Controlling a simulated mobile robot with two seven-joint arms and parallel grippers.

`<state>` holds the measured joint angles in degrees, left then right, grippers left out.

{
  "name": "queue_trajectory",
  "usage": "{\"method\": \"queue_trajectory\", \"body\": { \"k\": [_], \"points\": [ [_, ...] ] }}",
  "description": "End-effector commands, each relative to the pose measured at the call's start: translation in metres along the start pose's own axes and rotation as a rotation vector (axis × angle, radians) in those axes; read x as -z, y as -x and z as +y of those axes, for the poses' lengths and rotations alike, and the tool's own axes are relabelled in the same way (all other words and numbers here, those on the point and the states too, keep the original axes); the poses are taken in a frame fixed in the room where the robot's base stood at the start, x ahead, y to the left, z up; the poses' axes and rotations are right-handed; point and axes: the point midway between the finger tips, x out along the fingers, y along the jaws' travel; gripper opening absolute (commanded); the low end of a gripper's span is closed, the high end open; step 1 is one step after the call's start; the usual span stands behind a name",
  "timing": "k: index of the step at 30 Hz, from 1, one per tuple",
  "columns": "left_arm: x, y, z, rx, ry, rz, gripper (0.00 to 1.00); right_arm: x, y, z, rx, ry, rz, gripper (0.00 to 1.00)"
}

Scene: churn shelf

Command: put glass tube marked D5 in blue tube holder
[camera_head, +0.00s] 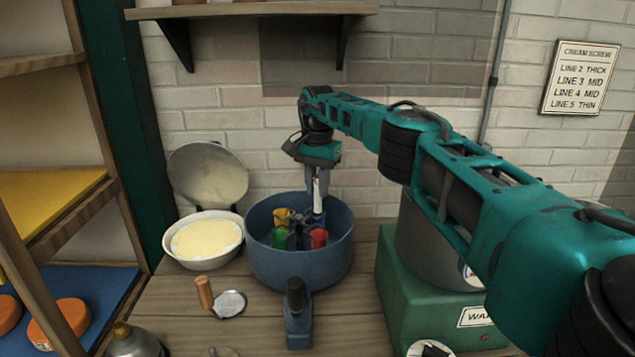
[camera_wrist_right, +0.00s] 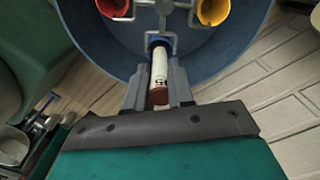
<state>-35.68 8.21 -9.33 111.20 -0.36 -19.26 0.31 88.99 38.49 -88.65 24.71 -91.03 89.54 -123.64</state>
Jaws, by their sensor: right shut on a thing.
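My right gripper (camera_head: 318,188) is shut on a white glass tube (camera_head: 317,197) with a dark red cap, held nearly upright over the far right part of a blue tub. In the right wrist view, the tube (camera_wrist_right: 161,72) sits between the two fingers (camera_wrist_right: 159,80). Its marking is only partly visible; a 5 seems to show. The tube's far end is at the blue tube holder (camera_wrist_right: 157,41), a ring in the tub; I cannot tell how deep it reaches. The blue holder is hard to see in the head view. My left gripper is not in view.
The blue tub (camera_head: 300,268) also has yellow (camera_head: 283,215), green (camera_head: 279,238) and red (camera_head: 319,238) holders close together. A white pan (camera_head: 185,258) stands to its left, and a green machine base (camera_head: 410,310) to its right. A wooden-handled tool (camera_head: 205,293) lies in front.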

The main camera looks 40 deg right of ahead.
Motion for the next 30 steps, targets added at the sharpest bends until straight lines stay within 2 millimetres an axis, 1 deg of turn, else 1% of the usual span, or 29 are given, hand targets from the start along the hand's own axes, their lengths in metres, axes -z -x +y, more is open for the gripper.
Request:
{"method": "queue_trajectory", "body": {
  "k": [12, 30],
  "points": [
    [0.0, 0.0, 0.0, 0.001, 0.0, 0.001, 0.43, 0.0, -0.001, 0.0, 0.0, 0.0, 0.0, 0.0],
    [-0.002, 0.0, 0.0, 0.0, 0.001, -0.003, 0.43, 0.0, -0.016, 0.0, 0.0, 0.0, 0.0, 0.0]
  ]
}}
